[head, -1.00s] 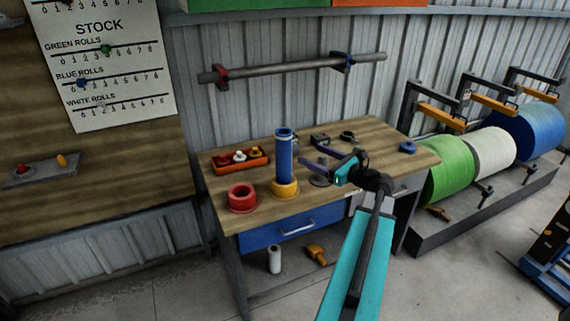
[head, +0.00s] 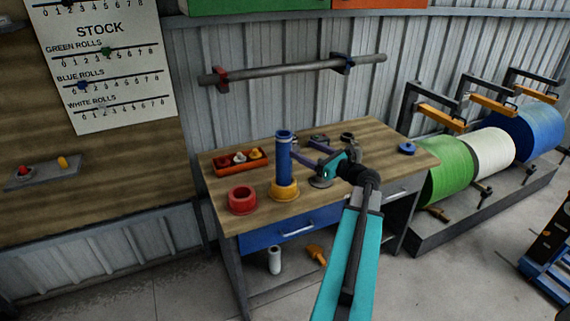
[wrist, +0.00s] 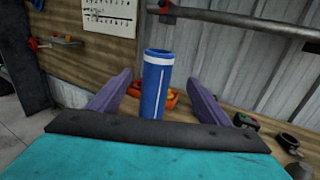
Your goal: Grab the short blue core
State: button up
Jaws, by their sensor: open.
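The short blue core (head: 284,160) stands upright in a yellow ring-shaped base (head: 285,190) on the workbench, a hollow tube with a pale stripe down its side in the wrist view (wrist: 156,85). My gripper (head: 306,151) is open, with two purple fingers, and reaches in from the right just beside the core's upper half. In the wrist view the core shows between the two spread fingers, ahead of the palm. Nothing is held. I cannot tell whether the fingertips are level with the core. The palm bar hides the core's lower end in that view.
A red ring (head: 242,199) stands left of the yellow base. An orange tray (head: 240,167) with small parts lies behind. A blue disc (head: 406,148) lies at the bench's right. A grey bar (head: 295,69) is mounted on the wall above. The bench's front right is mostly clear.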

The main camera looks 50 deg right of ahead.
aim_at(290, 144)
jog(key=shift+w+p, duration=0.3)
jog(key=shift+w, duration=1.4)
jog(key=shift+w, duration=0.1)
jog(key=shift+w+a+f+p, duration=0.15)
jog(key=shift+w+p, duration=0.5)
jog(key=shift+w, duration=0.65)
jog(key=shift+w+a+p, duration=0.1)
jog(key=shift+w+p, duration=0.55)
jog(key=shift+w, duration=0.6)
jog(key=shift+c, duration=0.3)
grip_shut()
